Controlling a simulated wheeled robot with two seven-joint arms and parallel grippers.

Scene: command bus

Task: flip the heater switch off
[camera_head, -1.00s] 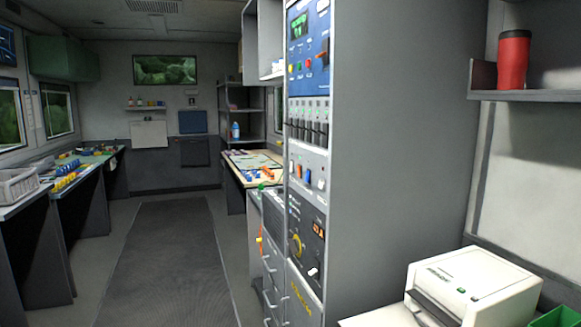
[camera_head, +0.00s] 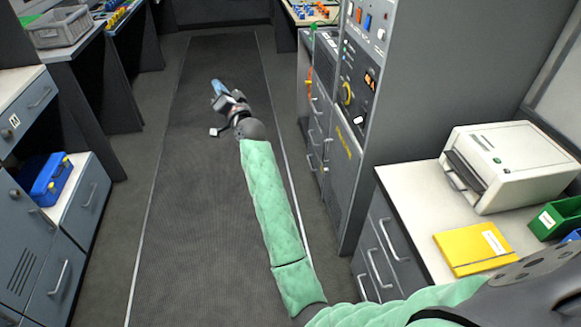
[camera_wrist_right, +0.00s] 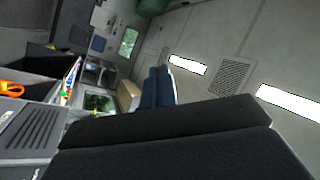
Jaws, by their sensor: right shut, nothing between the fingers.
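A dark panel (camera_head: 357,85) on the tall grey rack carries a yellow dial (camera_head: 347,94), an orange display (camera_head: 369,80) and a white switch (camera_head: 359,120) at its lower right. This looks like the heater panel, but I cannot read its label or clearly tell the switch's position. My right gripper (camera_head: 218,88) is shut and empty, stretched out over the aisle, left of the rack and well apart from the switch. Its blue fingertips (camera_wrist_right: 158,87) also show in the right wrist view, where I cannot make out the switch. My left gripper is not in view.
The aisle mat (camera_head: 200,200) is clear. On the right counter stand a white machine (camera_head: 515,165), a yellow folder (camera_head: 475,248) and a green bin (camera_head: 558,217). Drawer handles stick out below the rack.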

